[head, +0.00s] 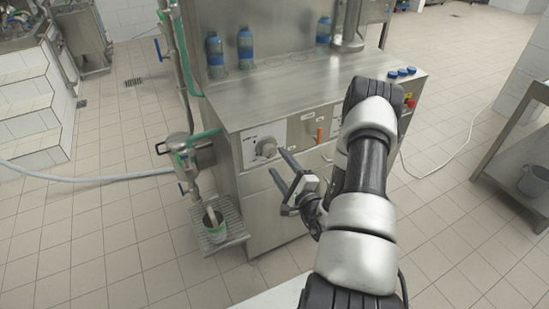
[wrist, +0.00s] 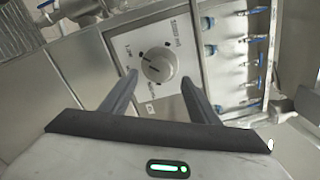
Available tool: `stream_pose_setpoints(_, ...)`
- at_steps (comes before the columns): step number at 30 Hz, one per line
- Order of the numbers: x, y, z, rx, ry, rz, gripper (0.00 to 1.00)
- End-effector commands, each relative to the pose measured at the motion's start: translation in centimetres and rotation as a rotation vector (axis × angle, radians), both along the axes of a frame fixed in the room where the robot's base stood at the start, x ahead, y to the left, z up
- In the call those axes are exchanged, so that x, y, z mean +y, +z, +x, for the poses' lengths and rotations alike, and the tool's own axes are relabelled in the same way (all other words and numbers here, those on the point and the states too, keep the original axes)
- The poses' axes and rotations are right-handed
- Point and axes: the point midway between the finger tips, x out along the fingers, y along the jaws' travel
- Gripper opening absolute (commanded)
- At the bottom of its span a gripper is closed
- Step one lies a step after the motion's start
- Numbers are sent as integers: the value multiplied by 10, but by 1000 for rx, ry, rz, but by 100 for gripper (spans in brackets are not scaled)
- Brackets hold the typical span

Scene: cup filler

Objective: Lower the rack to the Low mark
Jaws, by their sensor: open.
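A round grey knob (wrist: 159,65) sits on a white dial plate (wrist: 125,43) with printed marks around it; one at its left seems to read Low. The knob's dark pointer line lies toward the left in the wrist view. In the head view the knob (head: 265,147) is on the left of the steel machine's front. My gripper (head: 278,161) is open and empty, its fingers pointing at the knob but apart from it. The fingertips (wrist: 159,78) appear on either side of the knob's lower part. A slatted grate (head: 233,222) juts from the machine's lower left; I cannot tell whether it is the rack.
An orange-handled lever (head: 319,134) is right of the knob. Blue bottles (head: 245,47) stand on the machine top. A hose (head: 85,177) crosses the floor. Tiled floor is open at left.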

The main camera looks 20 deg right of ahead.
Motion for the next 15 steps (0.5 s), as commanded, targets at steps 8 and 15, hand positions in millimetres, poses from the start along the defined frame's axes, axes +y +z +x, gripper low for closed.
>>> stream_pose_setpoints(8,-3,-1,-71,3,-4,3,55)
stream_pose_setpoints(15,-4,-1,-110,1,0,2,55)
